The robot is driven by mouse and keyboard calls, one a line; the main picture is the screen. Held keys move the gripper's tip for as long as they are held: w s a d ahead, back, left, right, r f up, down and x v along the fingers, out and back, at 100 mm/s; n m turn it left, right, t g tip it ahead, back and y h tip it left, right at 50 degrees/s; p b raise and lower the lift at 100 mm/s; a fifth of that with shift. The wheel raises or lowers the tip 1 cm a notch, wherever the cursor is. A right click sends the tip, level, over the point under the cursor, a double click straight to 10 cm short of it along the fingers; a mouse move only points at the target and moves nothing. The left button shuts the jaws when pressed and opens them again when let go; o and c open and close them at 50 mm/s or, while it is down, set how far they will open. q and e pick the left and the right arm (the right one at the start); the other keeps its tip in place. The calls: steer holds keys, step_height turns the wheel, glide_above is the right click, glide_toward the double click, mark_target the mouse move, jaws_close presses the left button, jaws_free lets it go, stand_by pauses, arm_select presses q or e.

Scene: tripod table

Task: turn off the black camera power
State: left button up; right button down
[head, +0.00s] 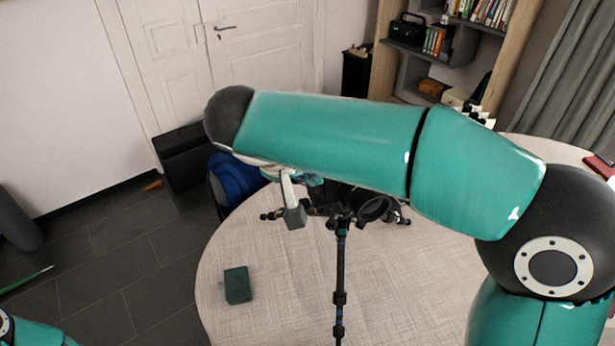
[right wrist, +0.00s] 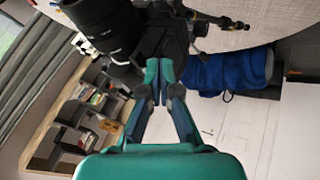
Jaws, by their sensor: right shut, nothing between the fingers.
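The black camera sits on a tripod over the round table. In the head view its lens (head: 374,208) shows below my right arm, which hides much of the body. In the right wrist view the camera (right wrist: 108,28) is at the upper left, with its dark body close to my fingertips. My right gripper (right wrist: 159,72) is shut and empty, its tips at or very near the camera body; I cannot tell whether they touch. In the head view the right gripper is mostly hidden behind my arm. The power switch cannot be made out. My left gripper is out of view.
A dark green box (head: 238,285) lies on the left of the pale round table (head: 270,320). The tripod column (head: 340,270) stands in front of the camera. A blue cloth item (head: 235,175) is beyond the table's left edge. Bookshelves (head: 430,45) stand behind.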

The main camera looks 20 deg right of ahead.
steer(key=s+a+r, duration=0.3)
steer(key=a+r, duration=0.4)
steer(key=a, duration=0.1)
steer(key=shift+s+a+r, duration=0.3)
steer(key=shift+a+r, duration=0.1)
stand_by(0.6)
